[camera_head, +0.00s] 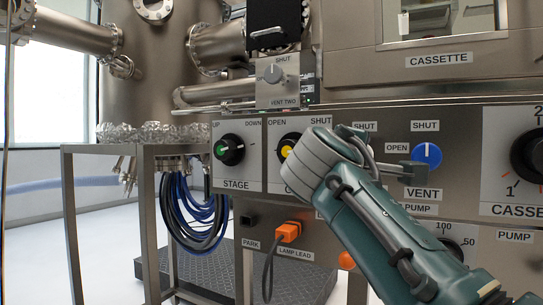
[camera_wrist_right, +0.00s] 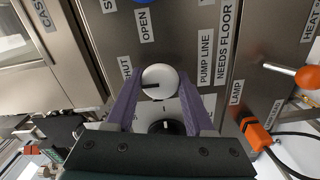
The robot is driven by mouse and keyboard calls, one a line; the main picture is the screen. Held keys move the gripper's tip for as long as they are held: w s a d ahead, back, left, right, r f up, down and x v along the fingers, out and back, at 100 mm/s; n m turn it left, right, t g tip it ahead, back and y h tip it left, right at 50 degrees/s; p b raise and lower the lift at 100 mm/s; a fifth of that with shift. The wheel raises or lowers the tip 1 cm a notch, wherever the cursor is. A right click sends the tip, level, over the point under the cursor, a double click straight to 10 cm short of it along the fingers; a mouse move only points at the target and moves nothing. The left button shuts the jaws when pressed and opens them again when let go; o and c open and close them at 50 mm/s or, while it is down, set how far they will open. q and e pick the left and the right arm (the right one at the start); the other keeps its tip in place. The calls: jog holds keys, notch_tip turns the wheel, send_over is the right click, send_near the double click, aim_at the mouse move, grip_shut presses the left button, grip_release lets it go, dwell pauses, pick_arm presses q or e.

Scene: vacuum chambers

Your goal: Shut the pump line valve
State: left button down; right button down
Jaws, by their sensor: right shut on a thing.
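The pump line valve is a white round knob (camera_wrist_right: 161,79) with a short black mark, seen in the right wrist view beside the "PUMP LINE" label (camera_wrist_right: 206,57). The mark points left in that view, toward the side with the partly covered "SHUT" label (camera_wrist_right: 126,67). My right gripper (camera_wrist_right: 158,92) is shut on the knob, one purple finger on each side. In the head view, my right gripper (camera_head: 384,155) is against the panel and hides the knob. My left gripper is not in view.
In the head view, a blue vent knob (camera_head: 427,155) is close right of my gripper. A black knob with a yellow centre (camera_head: 288,150) is left of it, and the stage knob (camera_head: 230,149) is farther left. An orange lamp-lead plug (camera_head: 289,232) with a hanging cable is below.

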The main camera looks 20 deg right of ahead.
jog(key=shift+c, duration=1.3)
grip_release()
jog(key=p+v, duration=0.1)
jog(key=v, duration=0.9)
jog(key=shift+d, duration=0.1)
